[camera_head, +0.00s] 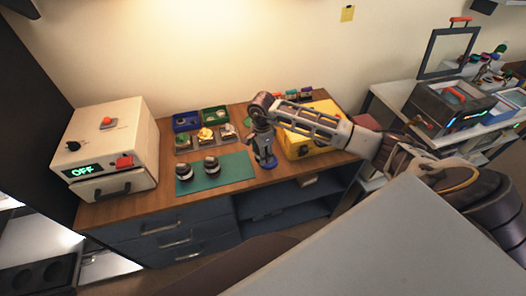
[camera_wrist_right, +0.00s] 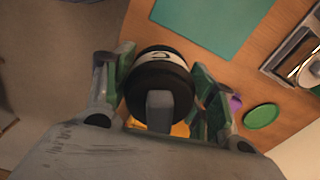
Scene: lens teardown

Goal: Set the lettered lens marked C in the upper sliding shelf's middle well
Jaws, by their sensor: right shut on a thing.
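My right gripper (camera_head: 265,158) points down over the wooden worktop, to the right of the teal mat. In the right wrist view my right gripper (camera_wrist_right: 160,88) is shut on a black round lens (camera_wrist_right: 160,80), with green finger pads on both sides. The lens has a white band with a dark letter that looks like C, though it is small. Two other dark lenses with pale bands, one on the left (camera_head: 184,172) and one on the right (camera_head: 211,165), stand on the mat. A shelf with dark round wells (camera_head: 40,272) shows at the lower left, partly cut off. My left gripper is out of view.
The teal mat (camera_head: 235,176) lies on the worktop (camera_head: 130,205). A white box reading OFF (camera_head: 110,145) stands left, a yellow case (camera_head: 300,148) right. Small bins (camera_head: 186,122) are behind the mat. Drawers (camera_head: 165,235) are below.

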